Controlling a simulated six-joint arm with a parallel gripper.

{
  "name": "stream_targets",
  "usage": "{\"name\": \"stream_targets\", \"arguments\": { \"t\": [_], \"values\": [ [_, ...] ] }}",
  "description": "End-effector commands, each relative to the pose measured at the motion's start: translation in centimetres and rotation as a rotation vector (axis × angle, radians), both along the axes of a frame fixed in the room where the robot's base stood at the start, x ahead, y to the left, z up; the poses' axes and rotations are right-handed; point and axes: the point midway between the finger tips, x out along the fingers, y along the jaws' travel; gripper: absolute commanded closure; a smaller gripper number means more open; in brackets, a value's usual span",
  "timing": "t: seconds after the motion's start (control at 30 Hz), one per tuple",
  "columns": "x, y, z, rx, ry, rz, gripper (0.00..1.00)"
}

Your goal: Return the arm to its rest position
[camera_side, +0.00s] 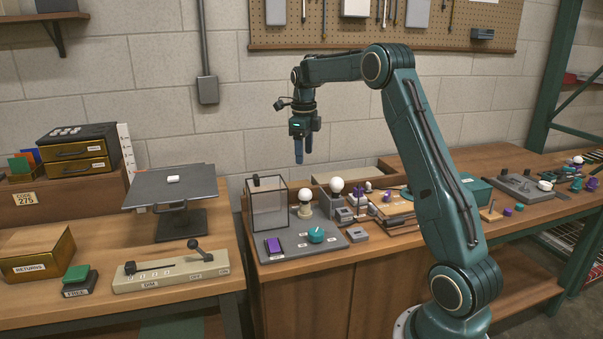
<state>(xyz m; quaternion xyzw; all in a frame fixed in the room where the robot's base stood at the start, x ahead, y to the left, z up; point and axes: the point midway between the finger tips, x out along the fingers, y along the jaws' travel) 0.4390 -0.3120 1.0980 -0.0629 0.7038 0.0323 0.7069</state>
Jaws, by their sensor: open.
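My gripper (304,148) hangs with its fingers pointing down, open and empty, in the air above the middle workbench. Below it a grey board (320,244) lies on the bench. A white bulb in a pale socket (305,204) stands upright on the board, a little below the fingertips and apart from them. A teal knob (316,234) and a purple block (274,245) are also on the board. A clear box with a dark frame (268,212) stands at the board's left rear. A second white bulb (337,185) stands behind, on a grey holder.
On the left bench are a raised dark plate (160,184), a DIM lever panel (175,272), a RETURNS box (38,253) and a green button (77,274). The air around my gripper is clear.

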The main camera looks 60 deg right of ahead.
Motion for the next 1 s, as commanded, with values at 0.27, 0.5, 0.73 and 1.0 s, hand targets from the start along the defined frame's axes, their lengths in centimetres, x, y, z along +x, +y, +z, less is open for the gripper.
{"name": "stream_targets", "arguments": {
  "t": [0.27,0.5,0.73,1.0],
  "values": [
    [-0.2,1.2,1.0,-0.008,-0.009,0.080,0.39],
    [-1.2,5.5,3.8,-0.042,-0.033,0.369,0.39],
    [-3.5,11.0,6.8,-0.096,-0.058,0.761,0.39],
    [-7.3,16.9,9.0,-0.179,-0.080,1.223,0.39]
  ]
}}
